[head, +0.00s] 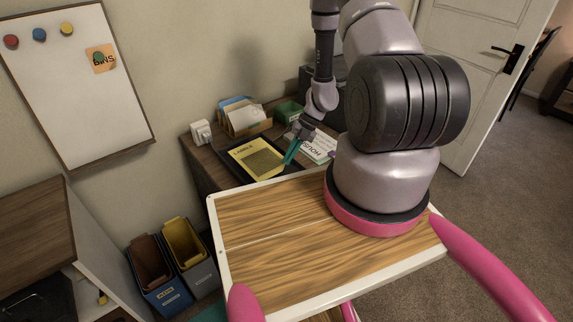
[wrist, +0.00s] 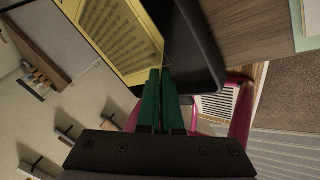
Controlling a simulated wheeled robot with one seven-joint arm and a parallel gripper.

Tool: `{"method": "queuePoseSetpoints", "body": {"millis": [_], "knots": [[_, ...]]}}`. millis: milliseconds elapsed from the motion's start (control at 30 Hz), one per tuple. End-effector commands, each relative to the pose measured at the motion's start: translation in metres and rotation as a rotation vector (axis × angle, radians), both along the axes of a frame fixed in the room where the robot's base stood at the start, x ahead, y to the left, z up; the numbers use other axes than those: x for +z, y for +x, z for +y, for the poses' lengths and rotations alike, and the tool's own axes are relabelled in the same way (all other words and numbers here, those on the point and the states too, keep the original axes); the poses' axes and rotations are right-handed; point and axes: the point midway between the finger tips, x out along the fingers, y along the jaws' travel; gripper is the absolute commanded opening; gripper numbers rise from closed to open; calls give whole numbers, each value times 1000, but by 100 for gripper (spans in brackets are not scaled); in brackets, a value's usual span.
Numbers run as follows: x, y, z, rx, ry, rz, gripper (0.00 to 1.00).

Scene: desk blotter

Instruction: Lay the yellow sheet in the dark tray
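The yellow sheet (head: 257,158), printed with dark lines, is over the dark tray (head: 240,174) on the desk; dark tray shows along its edges. In the wrist view the sheet (wrist: 112,32) fills the upper left, and the tray (wrist: 200,60) shows to its right. My gripper (head: 288,160) is at the sheet's right corner. In the wrist view its green fingers (wrist: 160,72) are nearly together, with the sheet's corner at their tips; they look shut on it. Whether the sheet lies flat on the tray floor or is slightly raised, I cannot tell.
A white sheet with green print (head: 318,148) lies right of the tray. Behind stand a holder with papers (head: 244,120), a green box (head: 288,112) and a white object (head: 201,132). Blue (head: 165,290) and grey bins (head: 200,275) stand on the floor at the left.

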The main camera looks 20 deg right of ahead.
Motion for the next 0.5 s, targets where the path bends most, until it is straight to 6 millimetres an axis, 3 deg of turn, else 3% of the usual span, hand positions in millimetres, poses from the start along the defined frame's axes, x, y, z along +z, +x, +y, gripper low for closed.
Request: {"method": "queuePoseSetpoints", "body": {"millis": [200, 500], "knots": [[-32, -1, 0, -1, 1, 2, 0], [-35, -1, 0, -1, 1, 1, 0]]}}
